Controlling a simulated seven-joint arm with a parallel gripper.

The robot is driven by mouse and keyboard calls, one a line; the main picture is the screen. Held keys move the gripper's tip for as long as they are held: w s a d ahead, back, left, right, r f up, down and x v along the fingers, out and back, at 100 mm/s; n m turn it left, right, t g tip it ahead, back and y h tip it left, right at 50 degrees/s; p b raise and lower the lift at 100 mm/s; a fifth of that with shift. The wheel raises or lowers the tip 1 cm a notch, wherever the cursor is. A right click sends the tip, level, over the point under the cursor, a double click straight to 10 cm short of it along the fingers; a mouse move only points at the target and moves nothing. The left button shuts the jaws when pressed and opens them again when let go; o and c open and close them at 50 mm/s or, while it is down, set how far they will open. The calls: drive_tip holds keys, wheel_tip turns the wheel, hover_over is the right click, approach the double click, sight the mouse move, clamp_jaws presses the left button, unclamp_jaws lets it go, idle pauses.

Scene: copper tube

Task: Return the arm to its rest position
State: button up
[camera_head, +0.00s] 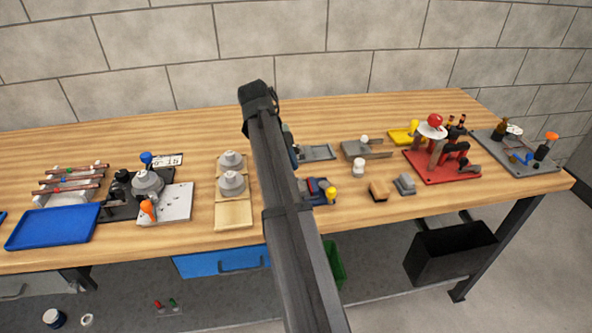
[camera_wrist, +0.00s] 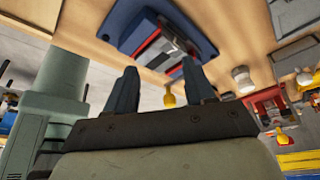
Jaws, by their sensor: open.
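My gripper (camera_wrist: 159,66) shows in the wrist view with its two dark fingers apart and nothing between them. Its tips point toward a blue-based fixture (camera_wrist: 140,22) with red and grey parts and a yellow knob (camera_wrist: 169,98); the gap to it cannot be told. In the head view, my dark arm runs from the bottom edge up across the middle of the table, and my gripper cannot be made out there. The blue fixture (camera_head: 317,190) is partly hidden behind the arm.
The wooden workbench (camera_head: 350,110) carries copper tubes (camera_head: 72,178) on a rack, a blue tray (camera_head: 52,226), grey round weights (camera_head: 231,183) and a red fixture (camera_head: 440,173). A white round piece (camera_head: 359,166) stands right of my arm. The bench's back strip is mostly clear.

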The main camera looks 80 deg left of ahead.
drive_tip(key=shift+a, duration=0.1)
idle(0.5)
